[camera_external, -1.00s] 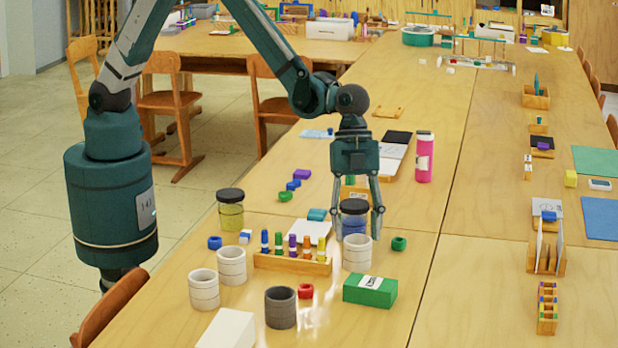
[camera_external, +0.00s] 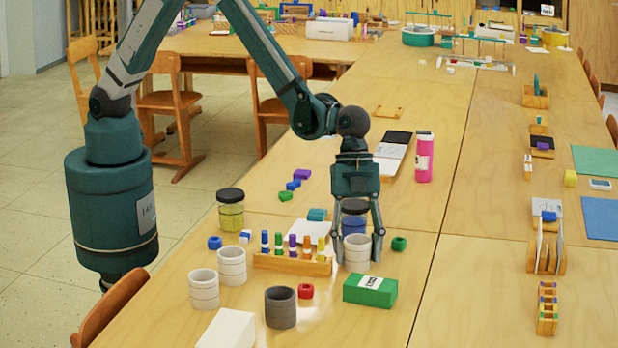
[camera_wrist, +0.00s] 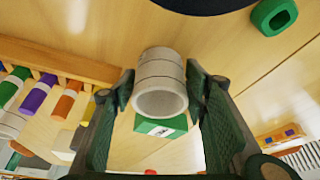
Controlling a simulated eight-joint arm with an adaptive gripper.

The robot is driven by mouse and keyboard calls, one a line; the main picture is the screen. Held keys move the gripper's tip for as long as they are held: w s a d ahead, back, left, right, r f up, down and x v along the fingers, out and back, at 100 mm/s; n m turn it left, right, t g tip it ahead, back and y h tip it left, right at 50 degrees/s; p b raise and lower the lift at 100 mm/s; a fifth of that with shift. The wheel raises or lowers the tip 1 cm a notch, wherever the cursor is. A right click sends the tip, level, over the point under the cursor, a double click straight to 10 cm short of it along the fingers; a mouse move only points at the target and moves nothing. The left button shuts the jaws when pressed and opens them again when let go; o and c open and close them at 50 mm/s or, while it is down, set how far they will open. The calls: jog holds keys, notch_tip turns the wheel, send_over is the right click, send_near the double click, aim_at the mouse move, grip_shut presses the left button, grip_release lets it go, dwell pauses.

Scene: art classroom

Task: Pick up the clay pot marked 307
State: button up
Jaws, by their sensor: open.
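Three white clay pots and one dark grey pot (camera_external: 281,308) stand on the table. No number is readable on any of them. One white pot (camera_external: 357,254) is between the fingers of my gripper (camera_external: 359,258), which is open with a finger at each side of it. In the wrist view this pot (camera_wrist: 160,85) sits between the two fingertips (camera_wrist: 160,92), with its open rim toward the lower edge. The other two white pots, one farther back (camera_external: 232,266) and one nearer (camera_external: 204,289), stand left of the grey pot.
A wooden rack of coloured pegs (camera_external: 292,262) is just left of the gripped-around pot. A green box (camera_external: 370,290) lies in front of it, a blue jar (camera_external: 354,222) behind it and a green ring (camera_external: 399,243) to its right. A red ring (camera_external: 306,291) is near the grey pot.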

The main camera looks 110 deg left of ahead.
dwell(0.5)
jog(key=c, duration=0.7)
jog(key=shift+r, duration=0.1)
jog(key=shift+r+p, duration=1.2)
jog(key=shift+r, duration=3.75)
